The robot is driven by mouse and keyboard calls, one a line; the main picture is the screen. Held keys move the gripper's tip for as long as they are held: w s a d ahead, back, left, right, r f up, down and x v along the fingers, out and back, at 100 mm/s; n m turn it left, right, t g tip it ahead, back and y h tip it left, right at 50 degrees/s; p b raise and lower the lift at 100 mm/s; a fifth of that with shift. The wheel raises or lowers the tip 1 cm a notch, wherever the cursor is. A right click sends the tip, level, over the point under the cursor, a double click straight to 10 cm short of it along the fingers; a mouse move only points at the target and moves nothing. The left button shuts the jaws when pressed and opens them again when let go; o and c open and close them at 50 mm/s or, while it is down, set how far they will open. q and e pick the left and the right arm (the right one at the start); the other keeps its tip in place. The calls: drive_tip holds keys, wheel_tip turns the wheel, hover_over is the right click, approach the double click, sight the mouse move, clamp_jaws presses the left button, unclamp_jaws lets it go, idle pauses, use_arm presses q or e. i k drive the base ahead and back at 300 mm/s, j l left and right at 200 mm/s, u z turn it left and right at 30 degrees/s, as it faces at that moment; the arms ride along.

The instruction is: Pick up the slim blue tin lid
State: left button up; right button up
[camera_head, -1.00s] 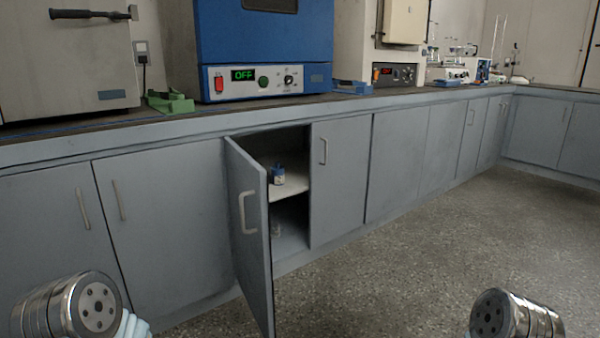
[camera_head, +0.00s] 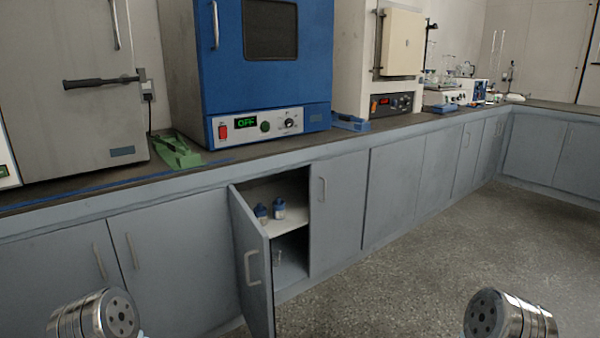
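I cannot make out a slim blue tin lid for certain. Two small jars with blue tops stand on the upper shelf of the open cabinet, a left jar (camera_head: 261,213) and a right jar (camera_head: 279,209). A small pale object (camera_head: 277,257) shows dimly on the cabinet's lower level. Metal cylindrical parts of my two arms show at the bottom left and bottom right. Neither gripper's fingers are in view.
The open cabinet door (camera_head: 250,260) sticks out towards me. The worktop (camera_head: 110,188) carries a grey oven (camera_head: 70,120), a blue oven (camera_head: 210,90), a green holder (camera_head: 177,150) and a blue holder (camera_head: 350,121). The floor (camera_head: 410,270) at right is clear.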

sight(279, 202)
drive_tip(key=i+l+u, duration=0.1)
drive_tip(key=u, duration=0.5)
drive_tip(key=i+l+u, duration=0.2)
drive_tip(key=l, duration=0.5)
drive_tip(key=l+u, duration=0.25)
drive_tip(key=l, duration=0.45)
drive_tip(key=i+l+u, duration=0.2)
drive_tip(key=l, duration=1.2)
